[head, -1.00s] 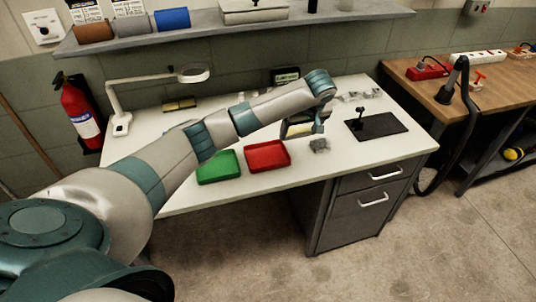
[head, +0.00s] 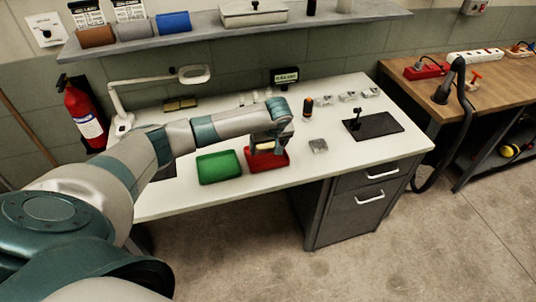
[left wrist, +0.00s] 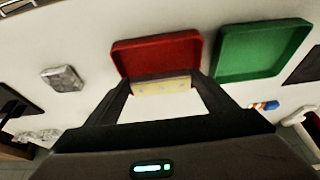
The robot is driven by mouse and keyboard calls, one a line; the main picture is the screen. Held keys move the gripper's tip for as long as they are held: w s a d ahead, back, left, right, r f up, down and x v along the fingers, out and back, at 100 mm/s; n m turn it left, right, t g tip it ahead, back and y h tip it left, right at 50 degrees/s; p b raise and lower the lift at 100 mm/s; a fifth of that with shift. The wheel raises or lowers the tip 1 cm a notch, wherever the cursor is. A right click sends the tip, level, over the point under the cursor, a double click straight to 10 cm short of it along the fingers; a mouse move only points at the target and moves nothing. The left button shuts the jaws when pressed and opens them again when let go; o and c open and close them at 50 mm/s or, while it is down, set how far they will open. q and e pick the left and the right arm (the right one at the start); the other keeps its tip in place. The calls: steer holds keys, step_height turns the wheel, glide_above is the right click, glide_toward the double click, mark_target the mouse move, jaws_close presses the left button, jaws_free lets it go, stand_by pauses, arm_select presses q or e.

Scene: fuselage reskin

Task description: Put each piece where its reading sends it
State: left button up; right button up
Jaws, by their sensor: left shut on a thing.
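My left gripper (head: 264,150) is shut on a pale yellow piece (left wrist: 162,87) and holds it at the red tray (head: 282,162). In the left wrist view the piece lies across the fingertips, overlapping the near rim of the red tray (left wrist: 158,50). I cannot tell whether it touches the tray. The green tray (head: 218,167) stands beside the red one and looks empty. A grey, clear-looking piece (head: 318,146) lies on the bench right of the red tray. Several similar pieces (head: 347,97) sit at the back right. A small display (head: 285,76) stands at the back; its text is unreadable. My right gripper is not in view.
A black plate with a small stand (head: 380,126) is at the bench's right. A magnifier lamp (head: 120,112) is at the left. The bench front right (head: 345,155) is clear.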

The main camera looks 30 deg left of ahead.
arm_select(q)
steer(key=shift+f+p, duration=0.75)
steer(key=shift+f, duration=1.25)
steer(key=shift+f, duration=0.1)
steer(key=o, duration=0.8)
steer(key=b+v, duration=0.2)
steer(key=v, duration=1)
